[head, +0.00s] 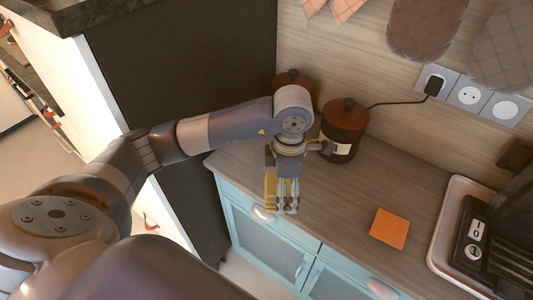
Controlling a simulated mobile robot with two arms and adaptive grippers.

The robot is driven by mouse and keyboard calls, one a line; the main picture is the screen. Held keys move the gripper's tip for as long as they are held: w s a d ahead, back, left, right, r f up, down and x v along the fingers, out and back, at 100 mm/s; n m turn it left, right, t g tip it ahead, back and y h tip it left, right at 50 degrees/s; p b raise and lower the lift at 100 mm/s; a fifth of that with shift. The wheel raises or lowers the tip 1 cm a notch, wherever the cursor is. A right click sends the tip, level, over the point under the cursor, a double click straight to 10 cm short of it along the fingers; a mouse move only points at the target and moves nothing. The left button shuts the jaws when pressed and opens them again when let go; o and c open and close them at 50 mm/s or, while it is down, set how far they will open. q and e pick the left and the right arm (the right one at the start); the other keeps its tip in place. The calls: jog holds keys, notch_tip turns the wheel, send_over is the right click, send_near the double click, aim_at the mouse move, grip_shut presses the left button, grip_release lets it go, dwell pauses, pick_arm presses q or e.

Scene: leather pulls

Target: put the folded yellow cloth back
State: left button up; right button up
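My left gripper (288,208) points down over the front edge of the wooden counter, its fingers close together. A yellow piece (270,188), which looks like the folded yellow cloth, shows just left of the fingers and partly behind them. I cannot tell whether the fingers hold it or whether it lies on the counter edge. A flat orange square (389,228) lies on the counter to the right, apart from the gripper. My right gripper is not in view.
Two dark brown lidded canisters (344,128) stand at the back of the counter (345,195), one partly behind my arm. A toaster-like appliance (485,235) on a white tray (445,240) is at the right. Blue cabinet doors (265,240) are below. The counter around the orange square is clear.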

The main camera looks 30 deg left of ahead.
pick_arm(q)
jog(key=shift+w+f+n, duration=0.25)
jog(key=shift+w+n, duration=0.05)
jog(key=shift+n, duration=0.3)
jog(key=shift+w+n, duration=0.2)
jog(key=shift+n, duration=0.1)
jog(key=w+a+p, duration=0.1)
jog(key=a, duration=0.1)
jog(key=w+a+p, duration=0.1)
jog(key=a, duration=0.1)
jog(key=shift+w, duration=0.4)
jog(key=w+a+p, duration=0.1)
jog(key=w+a, duration=0.1)
jog(key=w+a+f+p, duration=0.1)
jog(key=w+a, duration=0.1)
jog(key=a, duration=0.1)
jog(key=w+a+p, duration=0.1)
jog(key=w+a, duration=0.2)
jog(key=shift+a+f, duration=0.2)
jog(key=shift+f, duration=0.05)
notch_tip(320, 180, down, 3)
jog(key=shift+f+p, duration=0.15)
jog(key=shift+p, duration=0.8)
jog(key=shift+f+b, duration=0.3)
jog(key=o, duration=1)
jog(key=shift+c, duration=0.2)
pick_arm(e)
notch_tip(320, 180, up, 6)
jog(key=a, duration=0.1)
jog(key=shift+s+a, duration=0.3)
